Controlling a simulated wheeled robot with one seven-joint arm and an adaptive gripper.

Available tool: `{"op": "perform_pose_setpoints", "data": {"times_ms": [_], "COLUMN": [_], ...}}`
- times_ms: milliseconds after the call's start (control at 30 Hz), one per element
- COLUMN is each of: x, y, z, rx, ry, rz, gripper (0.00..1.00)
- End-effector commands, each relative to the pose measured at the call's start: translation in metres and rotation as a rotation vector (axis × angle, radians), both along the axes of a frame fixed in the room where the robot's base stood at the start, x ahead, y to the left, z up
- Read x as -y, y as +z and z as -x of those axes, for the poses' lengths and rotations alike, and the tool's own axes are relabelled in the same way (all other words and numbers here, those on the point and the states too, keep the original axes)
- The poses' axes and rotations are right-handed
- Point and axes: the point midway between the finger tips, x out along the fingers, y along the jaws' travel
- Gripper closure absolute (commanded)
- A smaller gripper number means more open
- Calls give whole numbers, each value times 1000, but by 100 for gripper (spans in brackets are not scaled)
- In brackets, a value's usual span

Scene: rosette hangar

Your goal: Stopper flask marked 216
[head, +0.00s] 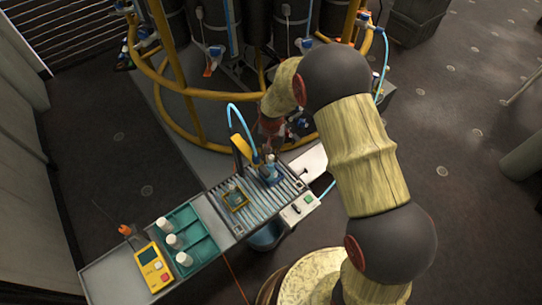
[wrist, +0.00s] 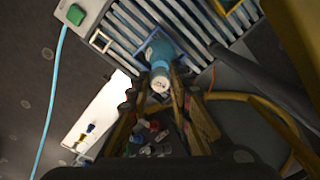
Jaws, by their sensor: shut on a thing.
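A flask with blue contents (head: 270,172) stands in a blue square frame on the slatted rack, and it also shows in the wrist view (wrist: 159,48). My gripper (wrist: 161,88) is shut on a small white stopper-like piece (wrist: 160,82), which lines up with the flask's mouth. I cannot tell whether the piece is seated in the neck or just above it. In the head view my gripper (head: 269,148) points down over the flask, partly hidden by my arm. No number is readable.
A teal tray (head: 199,221) with several white bottles and a yellow meter (head: 152,266) lie left along the bench. Yellow pipe railing (head: 170,115) stands behind. Small coloured pieces (wrist: 150,132) lie below my gripper.

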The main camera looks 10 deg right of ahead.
Motion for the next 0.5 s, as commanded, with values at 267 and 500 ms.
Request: {"op": "perform_pose_setpoints", "data": {"times_ms": [267,500], "x": [0,0], "y": [-6,-15], "z": [0,0], "rx": [0,0], "ry": [0,0], "rz": [0,0], "gripper": [93,93]}}
